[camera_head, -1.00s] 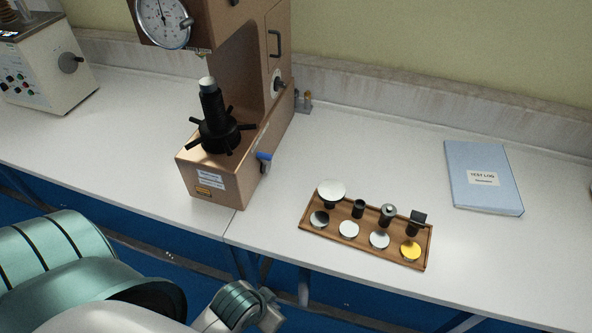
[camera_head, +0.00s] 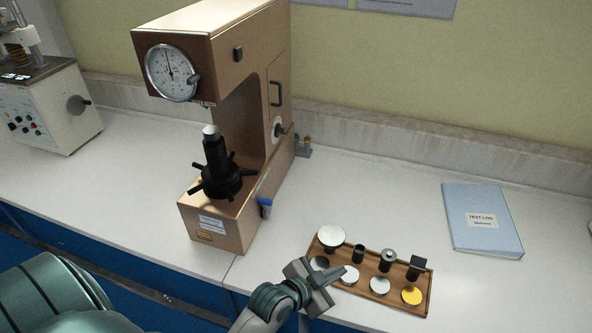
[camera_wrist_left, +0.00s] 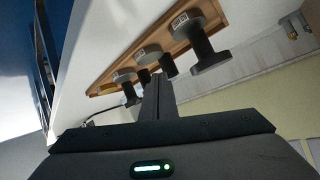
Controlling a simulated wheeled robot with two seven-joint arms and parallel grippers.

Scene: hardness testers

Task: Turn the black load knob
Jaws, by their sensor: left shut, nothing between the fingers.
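The tan hardness tester (camera_head: 225,120) stands on the bench left of centre in the head view. On its right side face is a small black knob (camera_head: 281,130) on a round white dial plate. Another small black knob (camera_head: 239,54) sits higher, on the upper head. My left gripper (camera_head: 341,273) is shut and empty, over the front left part of the wooden tray, to the right of the tester and well below and apart from the side knob. Its shut fingers (camera_wrist_left: 157,98) show in the left wrist view, where neither knob is seen. My right gripper is out of view.
The wooden tray (camera_head: 425,303) holds several discs and anvils; it also shows in the left wrist view (camera_wrist_left: 140,45). A blue-tipped lever (camera_head: 265,203) sticks out of the tester's base. A blue test log (camera_head: 482,220) lies right.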

